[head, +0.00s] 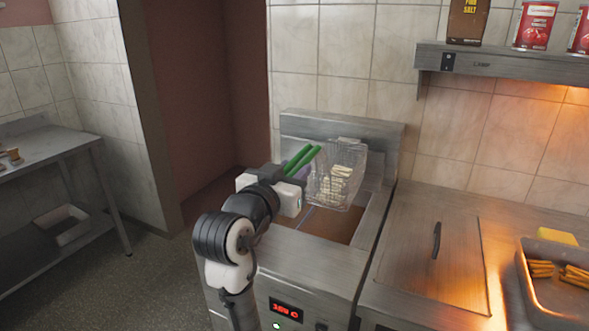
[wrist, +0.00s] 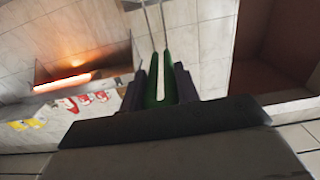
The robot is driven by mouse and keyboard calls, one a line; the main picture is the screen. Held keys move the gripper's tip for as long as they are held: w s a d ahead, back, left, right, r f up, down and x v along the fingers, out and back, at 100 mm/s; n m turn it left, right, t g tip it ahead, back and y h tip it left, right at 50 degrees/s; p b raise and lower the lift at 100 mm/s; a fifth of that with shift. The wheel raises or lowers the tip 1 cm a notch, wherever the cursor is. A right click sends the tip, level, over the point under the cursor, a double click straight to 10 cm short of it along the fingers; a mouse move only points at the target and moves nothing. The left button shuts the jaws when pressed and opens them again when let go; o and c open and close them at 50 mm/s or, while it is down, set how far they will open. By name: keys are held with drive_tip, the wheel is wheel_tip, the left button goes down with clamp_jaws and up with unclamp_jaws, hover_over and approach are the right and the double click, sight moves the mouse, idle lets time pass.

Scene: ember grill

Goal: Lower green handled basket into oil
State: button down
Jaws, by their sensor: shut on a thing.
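The green handled basket (head: 338,186) is a wire mesh basket with pale fries inside. In the head view it hangs above the fryer's oil (head: 328,225), near the back of the well. My gripper (head: 292,172) is shut on its green handle (head: 304,160), which sticks up past the jaws. In the wrist view the green handle (wrist: 165,88) lies between my two dark fingers (wrist: 160,85), with thin metal rods running beyond it. The fryer (head: 300,258) has a lit red display on its front. My arm hides part of the well's left side.
A closed metal lid (head: 430,250) with a dark handle lies right of the well. A metal tray (head: 545,300) with fries and a yellow block stands far right. A shelf (head: 510,62) with cans is on the wall. A metal table (head: 50,150) stands left.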

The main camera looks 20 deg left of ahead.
drive_tip(key=shift+g, duration=0.3)
drive_tip(key=w+f+b, duration=0.1)
drive_tip(key=f+b, duration=0.1)
drive_tip(key=f, duration=0.5)
drive_tip(key=f+b, duration=0.2)
drive_tip(key=f, duration=0.5)
drive_tip(key=w+f+b, duration=0.1)
drive_tip(key=f+b, duration=0.2)
drive_tip(key=f, duration=0.4)
drive_tip(key=shift+w+d+f, duration=0.1)
drive_tip(key=shift+w, duration=0.25)
drive_tip(key=shift+f+b, duration=0.65)
drive_tip(key=shift+f, duration=0.15)
idle(0.5)
drive_tip(key=c, duration=1.1)
unclamp_jaws()
drive_tip(key=shift+o, duration=0.8)
